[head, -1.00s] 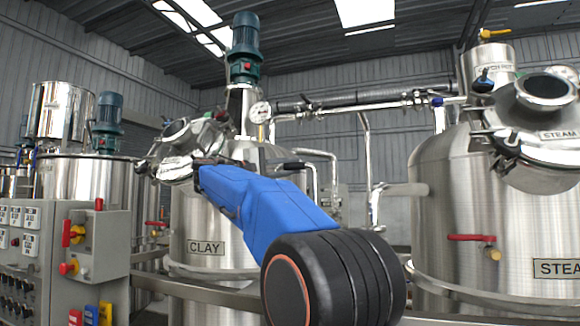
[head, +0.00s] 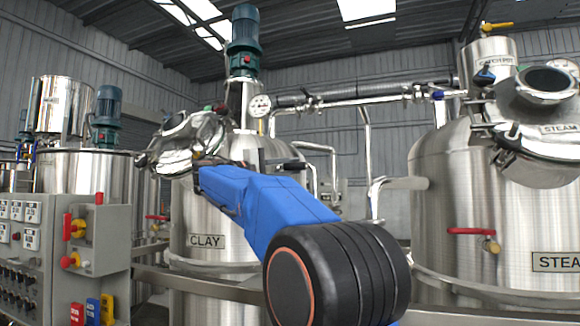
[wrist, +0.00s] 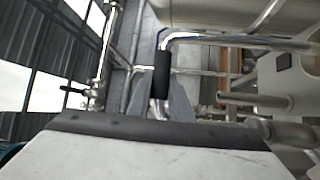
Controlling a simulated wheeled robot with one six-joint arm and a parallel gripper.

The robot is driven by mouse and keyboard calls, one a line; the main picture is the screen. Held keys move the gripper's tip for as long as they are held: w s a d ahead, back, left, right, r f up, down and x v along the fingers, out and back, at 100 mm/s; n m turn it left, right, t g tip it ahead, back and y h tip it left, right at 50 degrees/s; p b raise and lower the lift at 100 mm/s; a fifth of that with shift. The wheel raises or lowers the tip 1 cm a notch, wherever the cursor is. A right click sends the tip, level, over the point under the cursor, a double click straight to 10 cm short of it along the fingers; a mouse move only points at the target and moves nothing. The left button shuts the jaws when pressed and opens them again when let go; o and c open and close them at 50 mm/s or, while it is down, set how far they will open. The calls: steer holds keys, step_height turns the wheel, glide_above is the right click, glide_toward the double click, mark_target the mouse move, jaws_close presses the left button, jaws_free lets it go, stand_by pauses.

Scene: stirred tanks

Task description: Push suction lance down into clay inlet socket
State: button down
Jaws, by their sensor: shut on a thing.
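In the wrist view, my gripper (wrist: 161,98) has its two grey fingers closed around the black sleeve (wrist: 162,75) of a thin metal tube, which looks like the suction lance. The tube's lower end and the inlet socket cannot be made out. In the head view, the steel tank with the CLAY label (head: 207,241) stands behind my blue arm. My gripper is hidden there.
A green motor (head: 244,40) tops the clay tank, with a gauge (head: 260,105) beside it. A steam tank (head: 465,215) stands at right. A control panel (head: 95,240) stands at left. Pipes and a rail run between the tanks.

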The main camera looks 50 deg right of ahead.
steer(key=shift+f, duration=0.65)
steer(key=c, duration=1.5)
jaws_free()
steer(key=v, duration=1.7)
steer(key=shift+a+f, duration=0.1)
steer(key=shift+a, duration=0.1)
